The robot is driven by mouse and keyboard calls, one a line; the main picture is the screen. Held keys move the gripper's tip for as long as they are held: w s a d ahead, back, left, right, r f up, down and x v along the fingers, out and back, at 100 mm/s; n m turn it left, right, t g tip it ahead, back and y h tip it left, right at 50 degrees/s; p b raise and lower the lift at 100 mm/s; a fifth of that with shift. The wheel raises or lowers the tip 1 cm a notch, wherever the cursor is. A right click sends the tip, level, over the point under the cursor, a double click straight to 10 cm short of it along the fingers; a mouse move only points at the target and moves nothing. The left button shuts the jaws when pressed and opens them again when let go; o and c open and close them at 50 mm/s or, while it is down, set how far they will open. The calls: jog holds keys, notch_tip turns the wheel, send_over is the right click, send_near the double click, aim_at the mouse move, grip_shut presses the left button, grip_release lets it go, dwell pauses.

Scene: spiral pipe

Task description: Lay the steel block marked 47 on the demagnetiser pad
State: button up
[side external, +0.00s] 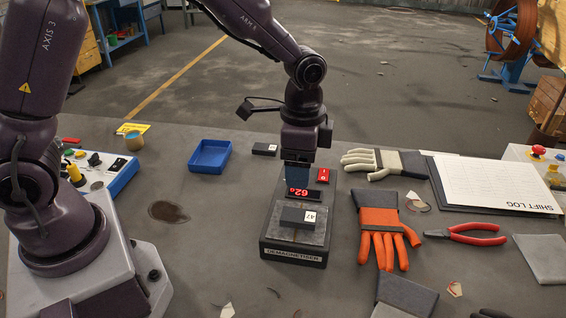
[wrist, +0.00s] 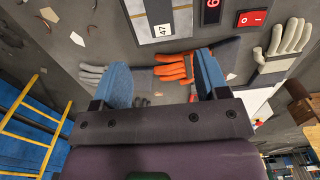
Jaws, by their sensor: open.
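The steel block marked 47 (side external: 299,215) lies flat on the pad of the demagnetiser (side external: 291,256), with its white label at the right end. In the wrist view the block's label (wrist: 161,31) shows near the top, with the block partly cut off by the frame edge. My gripper (side external: 297,182) is above the back part of the demagnetiser, behind the block and apart from it. In the wrist view its two blue fingers (wrist: 163,78) stand wide apart with nothing held between them.
The demagnetiser has a lit red display (side external: 302,194) and a red switch (side external: 323,175). Another dark block (side external: 265,149) lies beside a blue tray (side external: 210,156). Bench left of the demagnetiser is mostly clear.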

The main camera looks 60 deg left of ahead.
jog(key=s+a+r+n+t, duration=0.1)
jog(key=s+a+r+n, duration=0.15)
jog(key=r, duration=0.35)
jog(key=s+a+r+n+t, duration=0.1)
jog(key=s+a+r, duration=0.1)
jog(key=s+r, duration=0.25)
jog(key=s+a+r+n+t, duration=0.1)
jog(key=s+r+n, duration=0.1)
jog(key=s, duration=0.3)
jog(key=s+a+r+n+t, duration=0.2)
jog(key=s+r+n, duration=0.1)
jog(key=s, duration=0.3)
jog(key=shift+s+r+t, duration=0.15)
jog(key=shift+r+t, duration=0.15)
jog(key=shift+r, duration=0.15)
